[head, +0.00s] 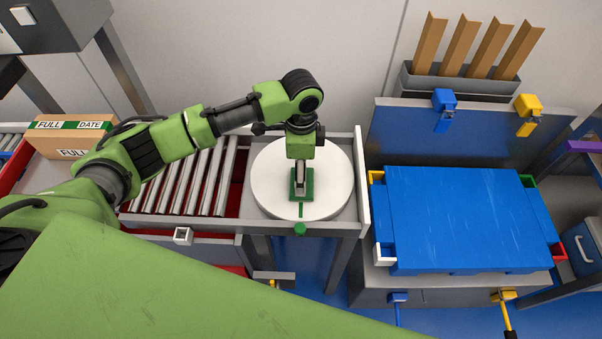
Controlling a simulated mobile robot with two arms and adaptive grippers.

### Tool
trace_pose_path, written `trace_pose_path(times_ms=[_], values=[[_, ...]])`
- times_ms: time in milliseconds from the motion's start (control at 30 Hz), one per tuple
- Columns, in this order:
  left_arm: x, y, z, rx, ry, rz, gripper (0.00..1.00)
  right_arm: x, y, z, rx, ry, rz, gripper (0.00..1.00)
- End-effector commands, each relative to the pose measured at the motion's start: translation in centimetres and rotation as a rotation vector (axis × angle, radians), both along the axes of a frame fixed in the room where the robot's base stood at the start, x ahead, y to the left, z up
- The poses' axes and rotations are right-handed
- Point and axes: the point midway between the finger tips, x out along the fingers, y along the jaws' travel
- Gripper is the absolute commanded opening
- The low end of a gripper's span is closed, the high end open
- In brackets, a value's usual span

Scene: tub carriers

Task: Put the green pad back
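A white round disc (265,196) lies on the grey frame at the end of the roller conveyor. A small green square pad (307,193) shows on or just above the disc, partly hidden by my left gripper. My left gripper (300,190) points straight down at the middle of the pad. Its fingers look close together, but I cannot tell whether they are shut on the pad or whether the pad touches the disc. A thin green strip (300,210) runs from near the pad toward a green knob (300,229) on the frame's front edge. My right gripper is out of view.
A blue-covered tub (465,220) with coloured corners stands on a grey stand right of the disc. Behind it are blue and yellow clamps and a grey bin (455,84) with brown upright pieces.

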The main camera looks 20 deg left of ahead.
Motion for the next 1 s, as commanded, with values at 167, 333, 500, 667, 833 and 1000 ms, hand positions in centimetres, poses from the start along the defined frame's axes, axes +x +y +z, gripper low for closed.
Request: trace_pose_path(times_ms=[167,333,500,667,833,1000], values=[[0.2,0.0,3.8,-0.002,-0.006,-0.001,0.69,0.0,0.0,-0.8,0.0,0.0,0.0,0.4],[0.2,-0.1,7.3,-0.002,-0.005,-0.001,0.69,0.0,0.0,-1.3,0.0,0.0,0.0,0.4],[0.1,-0.1,9.7,-0.001,-0.002,0.0,0.69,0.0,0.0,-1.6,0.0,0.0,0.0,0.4],[0.1,-0.1,10.5,-0.001,0.0,-0.001,0.69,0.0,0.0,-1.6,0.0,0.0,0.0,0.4],[0.1,-0.1,10.6,-0.001,0.001,-0.001,0.69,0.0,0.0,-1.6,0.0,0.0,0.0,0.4],[0.1,0.0,10.6,-0.001,0.0,-0.001,0.69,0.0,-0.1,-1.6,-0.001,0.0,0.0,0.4]])
